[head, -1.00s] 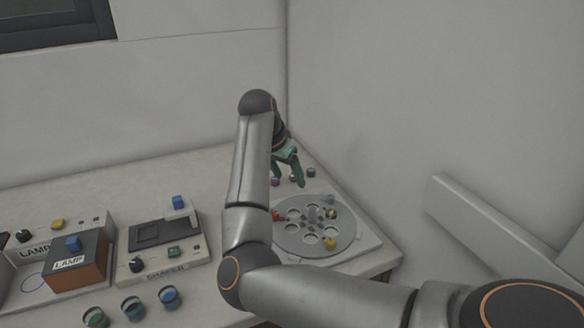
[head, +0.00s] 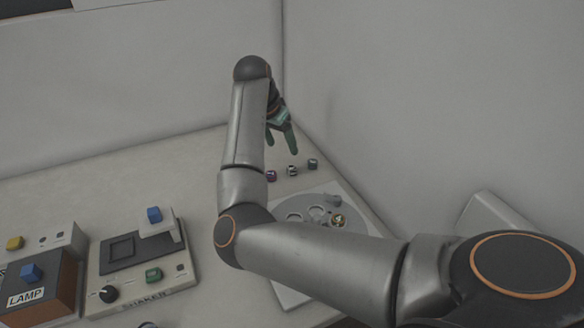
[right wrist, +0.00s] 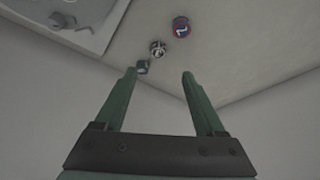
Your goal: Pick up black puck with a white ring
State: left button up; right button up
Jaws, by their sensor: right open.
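The black puck with a white ring (head: 292,170) stands on the table as the middle one of three small pucks, beyond the round plate. In the right wrist view the same puck (right wrist: 158,48) lies ahead of the fingertips, roughly in line with the gap between them. My right gripper (head: 281,145) has its green fingers spread and empty, pointing down near the pucks. The right wrist view shows both fingers (right wrist: 159,74) apart, touching no puck that I can see. My left gripper is not in view.
A purple-red puck (head: 271,176) and a dark blue-grey puck (head: 312,164) flank the black one closely. The round plate (head: 290,229) is partly hidden by my right arm. A shaker (head: 180,262) and lamp box (head: 62,290) stand left. Walls rise close behind.

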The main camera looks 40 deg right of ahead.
aim_at(292, 169)
jog(key=x, duration=1)
jog(key=shift+s+f, duration=0.2)
jog(key=shift+f, duration=0.05)
jog(key=shift+c, duration=0.4)
grip_shut()
